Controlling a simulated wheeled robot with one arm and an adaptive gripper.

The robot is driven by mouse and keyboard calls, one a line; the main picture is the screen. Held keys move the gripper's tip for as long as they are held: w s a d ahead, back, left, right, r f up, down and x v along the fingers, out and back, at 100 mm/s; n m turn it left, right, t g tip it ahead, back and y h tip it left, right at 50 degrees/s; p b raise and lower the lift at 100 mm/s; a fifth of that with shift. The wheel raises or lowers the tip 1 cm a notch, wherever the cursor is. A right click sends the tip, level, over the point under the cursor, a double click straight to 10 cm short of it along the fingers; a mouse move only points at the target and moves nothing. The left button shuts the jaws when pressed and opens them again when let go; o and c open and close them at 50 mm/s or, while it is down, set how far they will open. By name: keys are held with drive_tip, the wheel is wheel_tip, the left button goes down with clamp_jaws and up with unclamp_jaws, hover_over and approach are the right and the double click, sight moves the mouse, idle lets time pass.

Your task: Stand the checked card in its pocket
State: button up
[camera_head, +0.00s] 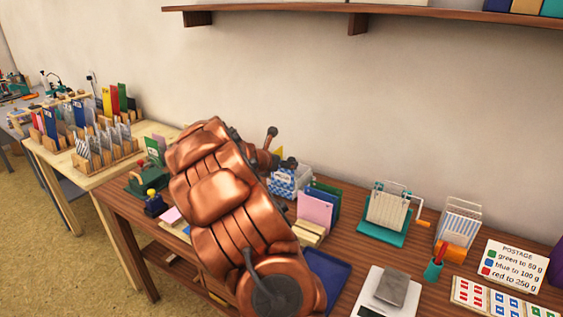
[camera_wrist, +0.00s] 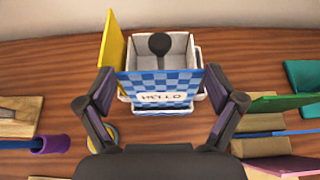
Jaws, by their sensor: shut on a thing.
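The blue checked card (camera_wrist: 160,88) with a white HELLO label is upright between the fingers of my gripper (camera_wrist: 160,97), which is shut on it by its side edges. A grey-white open-topped box (camera_wrist: 178,45) stands just behind the card in the wrist view. I cannot tell whether the card's lower edge is inside anything. In the head view, the checked card (camera_head: 281,186) shows partly beyond my arm, in front of the pale box (camera_head: 302,175). My arm hides much of that area.
A yellow card (camera_wrist: 110,48) stands left of the box. Wooden holders with green and pink cards (camera_wrist: 283,168) stand to the right. In the head view, a teal-based rack (camera_head: 385,230) and a scale (camera_head: 385,295) stand farther right.

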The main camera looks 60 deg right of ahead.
drive_tip(key=o, duration=0.4)
wheel_tip(320, 180, up, 6)
drive_tip(key=p, duration=0.6)
idle(0.8)
idle(0.5)
